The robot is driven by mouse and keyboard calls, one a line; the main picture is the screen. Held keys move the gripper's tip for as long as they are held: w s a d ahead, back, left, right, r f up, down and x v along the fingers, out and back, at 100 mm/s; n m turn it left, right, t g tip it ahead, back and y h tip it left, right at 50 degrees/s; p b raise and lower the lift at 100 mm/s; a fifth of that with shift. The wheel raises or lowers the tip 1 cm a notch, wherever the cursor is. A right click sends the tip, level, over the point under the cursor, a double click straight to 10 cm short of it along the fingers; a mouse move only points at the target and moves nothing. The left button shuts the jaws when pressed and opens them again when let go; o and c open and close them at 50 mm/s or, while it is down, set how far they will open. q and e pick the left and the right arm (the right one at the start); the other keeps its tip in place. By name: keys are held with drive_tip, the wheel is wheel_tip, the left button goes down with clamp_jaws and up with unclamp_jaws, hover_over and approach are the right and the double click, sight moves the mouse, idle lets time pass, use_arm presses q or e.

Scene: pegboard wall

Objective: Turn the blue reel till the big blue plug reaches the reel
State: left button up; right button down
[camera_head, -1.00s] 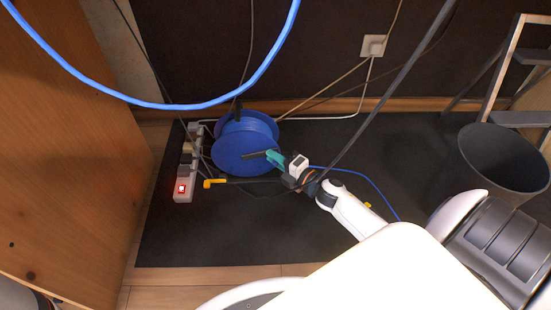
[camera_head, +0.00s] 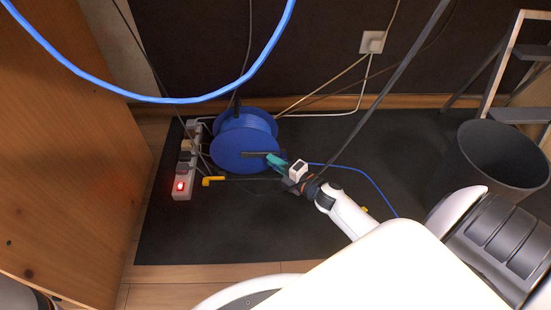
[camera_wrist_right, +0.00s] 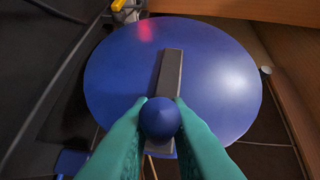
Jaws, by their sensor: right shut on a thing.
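The blue reel (camera_head: 232,150) stands on the dark mat, and its flat round face also fills the right wrist view (camera_wrist_right: 215,75). A dark crank bar (camera_wrist_right: 170,72) crosses this face and ends at a round blue knob (camera_wrist_right: 160,118). My right gripper (camera_head: 268,157) is shut on the knob, its green fingers on either side. A thin blue cable (camera_head: 365,178) runs from the reel rightward over the mat and passes behind my right arm. I cannot make out the big blue plug. A blue piece (camera_wrist_right: 70,162) shows low in the wrist view; I cannot tell what it is. My left gripper is out of view.
A power strip (camera_head: 181,187) with a lit red switch lies left of the reel, by a yellow-ended piece (camera_head: 212,181). A wooden panel (camera_head: 70,150) rises at left. A dark bin (camera_head: 503,150) stands at right. A blue cable loop (camera_head: 170,101) hangs in front.

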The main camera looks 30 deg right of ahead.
drive_tip(key=shift+w+a+f, duration=0.1)
drive_tip(key=shift+a+f, duration=0.1)
drive_tip(key=shift+f, duration=0.95)
drive_tip(key=c, duration=1.4)
unclamp_jaws()
drive_tip(key=shift+o, duration=0.2)
drive_tip(key=p+v, duration=0.3)
drive_tip(key=v, duration=0.9)
drive_tip(key=shift+w, duration=0.1)
